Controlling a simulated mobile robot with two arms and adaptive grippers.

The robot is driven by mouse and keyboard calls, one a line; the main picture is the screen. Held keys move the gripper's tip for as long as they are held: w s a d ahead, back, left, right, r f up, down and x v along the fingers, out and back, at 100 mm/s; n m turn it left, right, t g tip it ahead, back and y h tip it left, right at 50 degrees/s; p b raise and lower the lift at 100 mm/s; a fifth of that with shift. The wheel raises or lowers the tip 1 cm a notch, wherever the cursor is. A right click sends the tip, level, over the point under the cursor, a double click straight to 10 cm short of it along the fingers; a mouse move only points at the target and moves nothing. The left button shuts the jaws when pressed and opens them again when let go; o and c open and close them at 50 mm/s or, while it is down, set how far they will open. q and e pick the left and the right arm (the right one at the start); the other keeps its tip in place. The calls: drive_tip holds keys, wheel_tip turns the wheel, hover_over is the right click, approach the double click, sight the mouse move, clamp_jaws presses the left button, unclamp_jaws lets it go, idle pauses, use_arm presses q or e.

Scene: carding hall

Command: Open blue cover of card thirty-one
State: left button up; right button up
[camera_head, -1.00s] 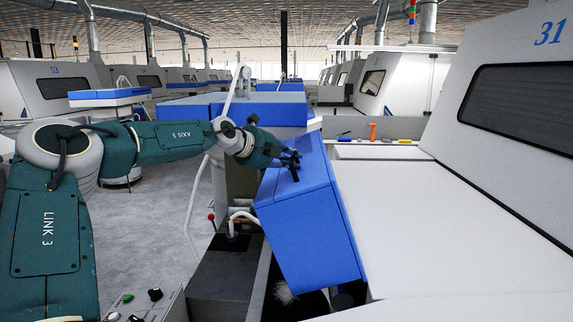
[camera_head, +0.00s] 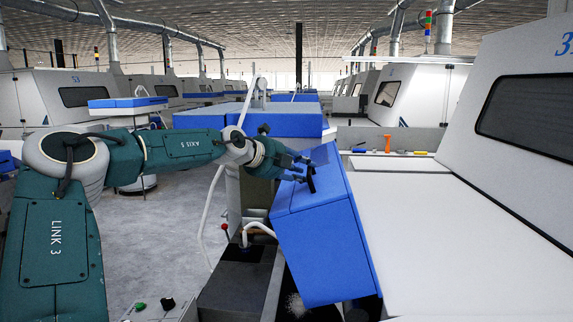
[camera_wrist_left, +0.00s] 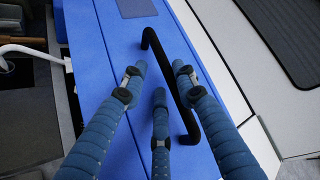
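The blue cover (camera_head: 322,245) of card 31 is a long box-like lid on the left side of the machine, tilted, with a dark gap below its lower edge. It fills the middle of the left wrist view (camera_wrist_left: 95,60). A black bar handle (camera_head: 310,178) stands on its top face; in the left wrist view the handle (camera_wrist_left: 167,75) runs slantwise between the fingers. My left gripper (camera_head: 303,166) is at the handle, its blue fingers (camera_wrist_left: 158,80) spread apart, two left of the bar and one right. No firm grip shows. My right gripper is out of view.
The white machine body (camera_head: 450,225) of card 31 slopes up at the right. A ledge behind holds an orange-handled tool (camera_head: 387,144) and several small items. Another blue cover (camera_head: 260,122) stands behind. A control panel with knobs (camera_head: 155,307) is at the bottom left. Grey floor is free at left.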

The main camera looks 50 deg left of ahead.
use_arm(q)
drive_tip(key=v, duration=1.1)
drive_tip(key=shift+w+r, duration=0.1)
drive_tip(key=shift+w, duration=0.1)
